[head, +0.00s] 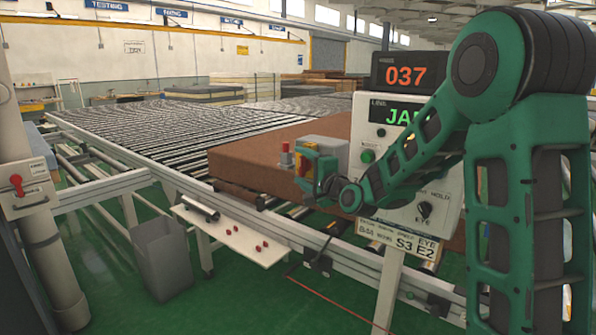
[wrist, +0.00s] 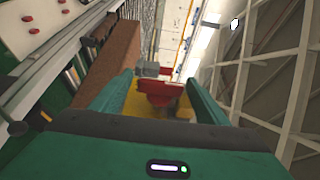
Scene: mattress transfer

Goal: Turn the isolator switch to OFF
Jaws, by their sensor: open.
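The isolator switch (head: 306,161) is a red handle on a yellow plate, on a grey box at the left side of the control panel. It is partly hidden by my gripper in the head view. In the wrist view the red handle (wrist: 160,90) lies between my two green fingers, in front of the yellow plate (wrist: 133,103). My gripper (head: 309,178) is open, its fingers on either side of the handle. A gap seems to show beside the handle; contact cannot be told. The switch's position marks cannot be read.
The control panel (head: 366,165) shows "JAM" under a "037" display (head: 405,71). A brown mattress (head: 270,150) lies on the roller conveyor (head: 130,130) behind the switch. A red lever (head: 17,184) sits on a post at left. A grey bin (head: 162,258) stands on the green floor.

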